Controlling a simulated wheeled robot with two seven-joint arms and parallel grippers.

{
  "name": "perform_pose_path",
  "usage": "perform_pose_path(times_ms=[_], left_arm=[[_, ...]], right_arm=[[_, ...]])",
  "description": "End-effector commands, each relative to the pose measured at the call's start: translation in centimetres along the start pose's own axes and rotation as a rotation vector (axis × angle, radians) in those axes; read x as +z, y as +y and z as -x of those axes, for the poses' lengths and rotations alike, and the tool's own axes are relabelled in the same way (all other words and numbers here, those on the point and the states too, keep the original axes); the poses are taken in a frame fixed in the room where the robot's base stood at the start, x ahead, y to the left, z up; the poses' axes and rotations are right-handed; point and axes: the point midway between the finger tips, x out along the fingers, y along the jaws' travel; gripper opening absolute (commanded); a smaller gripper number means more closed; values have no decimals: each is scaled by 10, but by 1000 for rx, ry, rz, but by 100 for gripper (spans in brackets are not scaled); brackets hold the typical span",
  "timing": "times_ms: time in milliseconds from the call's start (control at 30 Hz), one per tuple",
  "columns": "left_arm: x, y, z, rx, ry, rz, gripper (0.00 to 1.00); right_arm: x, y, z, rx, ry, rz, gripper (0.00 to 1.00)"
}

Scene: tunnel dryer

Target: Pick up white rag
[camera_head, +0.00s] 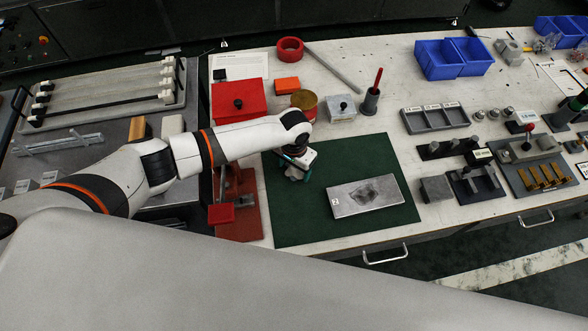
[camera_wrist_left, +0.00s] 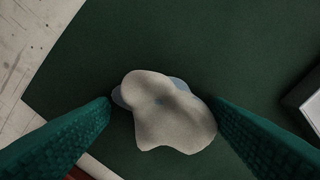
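The white rag (camera_wrist_left: 172,118) is a small crumpled off-white lump on the dark green mat (camera_wrist_left: 200,40). In the head view the rag (camera_head: 293,174) shows only partly, under my left gripper (camera_head: 297,163). In the left wrist view the teal fingers of my left gripper (camera_wrist_left: 163,103) are wide apart, one on each side of the rag. The rag lies between them; its edges come close to both fingertips, and I cannot tell whether they touch. A bluish patch shows at its far edge. My right gripper is not in view.
A grey metal block (camera_head: 366,196) lies on the mat, right of the rag. A red fixture (camera_head: 238,205) stands left of the mat. Behind are a red box (camera_head: 238,99), a brass-coloured round part (camera_head: 304,102) and a grey block with a black knob (camera_head: 341,108). The mat's near part is clear.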

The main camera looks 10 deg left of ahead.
Motion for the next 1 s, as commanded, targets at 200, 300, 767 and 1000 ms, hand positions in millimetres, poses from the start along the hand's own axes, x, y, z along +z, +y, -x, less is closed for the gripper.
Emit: perform_pose_path(times_ms=[200, 300, 767, 1000], left_arm=[[0, 0, 0, 0, 0, 0, 46], [0, 0, 0, 0, 0, 0, 46], [1, 0, 65, -2, -4, 0, 46], [0, 0, 96, 0, -1, 1, 46]], right_arm=[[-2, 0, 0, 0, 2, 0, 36], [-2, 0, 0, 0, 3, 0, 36], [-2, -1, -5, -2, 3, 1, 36], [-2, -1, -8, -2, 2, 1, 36]])
